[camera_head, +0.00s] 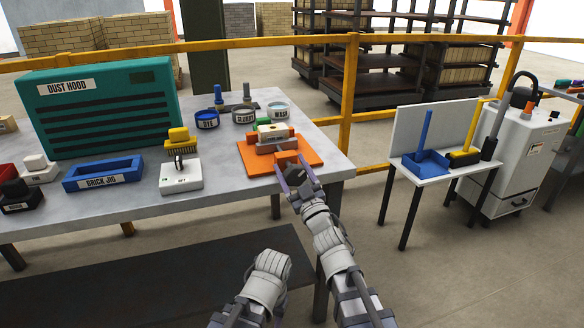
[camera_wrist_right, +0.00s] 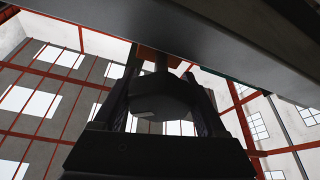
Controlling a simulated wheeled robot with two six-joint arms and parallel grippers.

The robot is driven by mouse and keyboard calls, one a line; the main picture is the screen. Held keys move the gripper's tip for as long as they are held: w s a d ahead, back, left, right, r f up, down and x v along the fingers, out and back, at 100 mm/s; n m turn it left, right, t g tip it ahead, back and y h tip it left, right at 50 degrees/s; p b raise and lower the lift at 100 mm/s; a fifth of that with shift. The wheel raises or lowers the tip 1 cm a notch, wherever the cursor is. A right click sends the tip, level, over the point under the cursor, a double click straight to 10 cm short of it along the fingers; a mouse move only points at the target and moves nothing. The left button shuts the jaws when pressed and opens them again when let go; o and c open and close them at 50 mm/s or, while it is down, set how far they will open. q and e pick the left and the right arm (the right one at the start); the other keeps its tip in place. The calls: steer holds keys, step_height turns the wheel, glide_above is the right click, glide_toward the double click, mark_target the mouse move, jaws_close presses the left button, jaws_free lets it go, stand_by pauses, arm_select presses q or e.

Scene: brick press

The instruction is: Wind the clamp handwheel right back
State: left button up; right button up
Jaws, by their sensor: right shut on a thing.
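The orange clamp (camera_head: 252,162) sits on the right end of the grey workbench, with an upright orange block at its front edge. A pale block (camera_head: 275,130) stands in it, with orange and green parts around it. The dark clamp handwheel (camera_wrist_right: 160,97) shows in the right wrist view on a shaft below the bench edge. My right gripper (camera_head: 294,177) is shut on the handwheel at the front of the clamp, one finger on each side. The fingers hide much of the wheel in the head view. My left gripper is not in view.
The green dust hood (camera_head: 100,105) is behind. A side table (camera_head: 450,170) with a blue dustpan stands right, beyond a floor gap.

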steer(key=shift+a+n+g+y+p, duration=0.1)
steer(key=shift+n+g+y+p, duration=0.55)
steer(key=shift+n, duration=1.65)
steer(key=shift+n+g+y, duration=0.25)
steer(key=shift+n+y, duration=0.05)
steer(key=shift+y, duration=0.05)
steer(key=o, duration=1.3)
steer(key=shift+s+f, duration=0.1)
